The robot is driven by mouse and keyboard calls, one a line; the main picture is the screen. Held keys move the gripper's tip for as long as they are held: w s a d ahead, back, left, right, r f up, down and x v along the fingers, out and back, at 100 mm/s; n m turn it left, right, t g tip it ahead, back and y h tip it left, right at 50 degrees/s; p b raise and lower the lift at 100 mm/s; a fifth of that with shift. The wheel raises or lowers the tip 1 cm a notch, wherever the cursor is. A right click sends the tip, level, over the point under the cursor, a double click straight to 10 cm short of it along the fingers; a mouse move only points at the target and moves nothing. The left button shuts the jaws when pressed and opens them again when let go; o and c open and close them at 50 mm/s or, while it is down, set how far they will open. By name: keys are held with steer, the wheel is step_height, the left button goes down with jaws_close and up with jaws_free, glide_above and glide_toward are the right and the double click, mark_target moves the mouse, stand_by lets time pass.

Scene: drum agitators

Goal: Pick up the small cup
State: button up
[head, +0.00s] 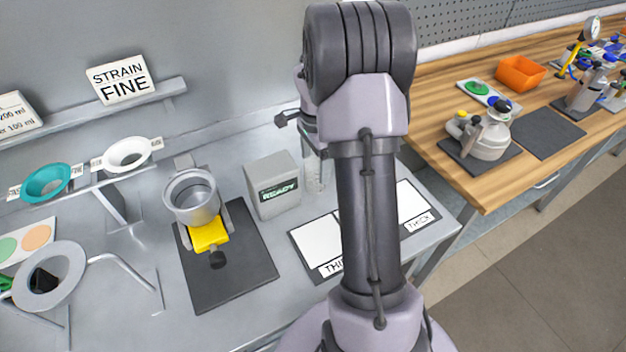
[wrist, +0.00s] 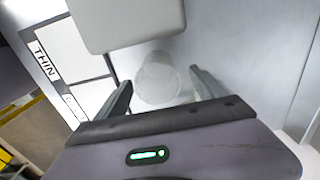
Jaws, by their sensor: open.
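The small cup (wrist: 157,82) is clear and pale in the wrist view, close to the grey box. In the head view a clear cup (head: 317,174) stands just right of the READY box, partly hidden by my arm. My gripper (wrist: 161,84) is open, with one finger on each side of the cup in the wrist view. I cannot tell whether the fingers are level with the cup or above it, and I see no contact. In the head view my gripper is mostly hidden behind my arm.
The grey READY box (head: 272,185) stands close beside the cup. White cards (head: 318,243) marked THIN and THICK lie in front. A metal pot (head: 192,197) on a yellow-fronted device stands left on a dark mat (head: 240,275). The wall is close behind.

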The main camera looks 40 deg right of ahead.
mark_target(315, 179)
steer(key=f+b, duration=0.1)
steer(key=f, duration=0.2)
steer(key=f+b, duration=0.1)
steer(key=f, duration=0.2)
steer(key=shift+s+a, duration=0.15)
steer(key=shift+s, duration=0.05)
steer(key=shift+r, duration=0.15)
steer(key=c, duration=1.4)
